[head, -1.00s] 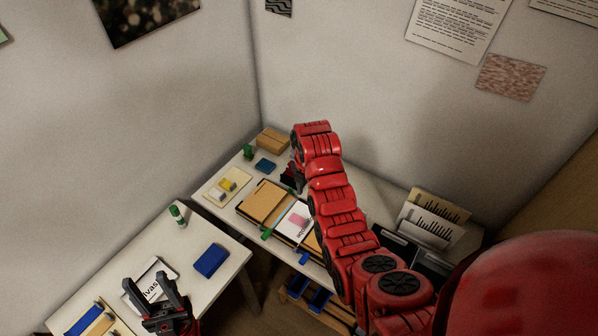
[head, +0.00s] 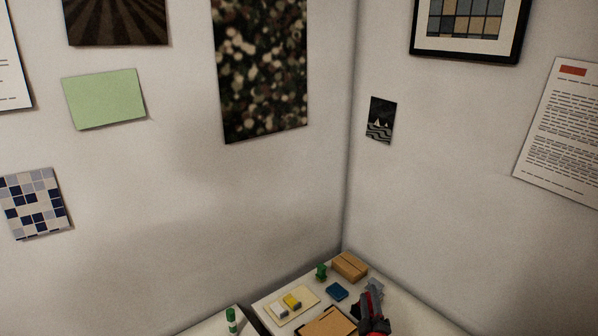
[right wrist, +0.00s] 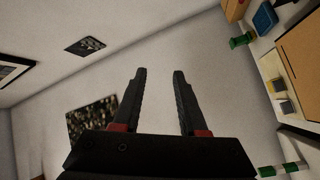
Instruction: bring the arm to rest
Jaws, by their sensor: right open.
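My right gripper (head: 374,287) shows at the bottom edge of the head view, with a little of my red arm behind it, over the far desk near the room corner. In the right wrist view the two dark fingers of my right gripper (right wrist: 159,72) stand wide apart with nothing between them. Behind them is bare wall. Most of my right arm is below the head view. My left gripper is out of view.
The desk holds a cardboard box (head: 350,266), a blue block (head: 336,291), a green object (head: 321,272), a cream tray (head: 303,295) and a tan binder (head: 326,324). Pictures hang on both walls.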

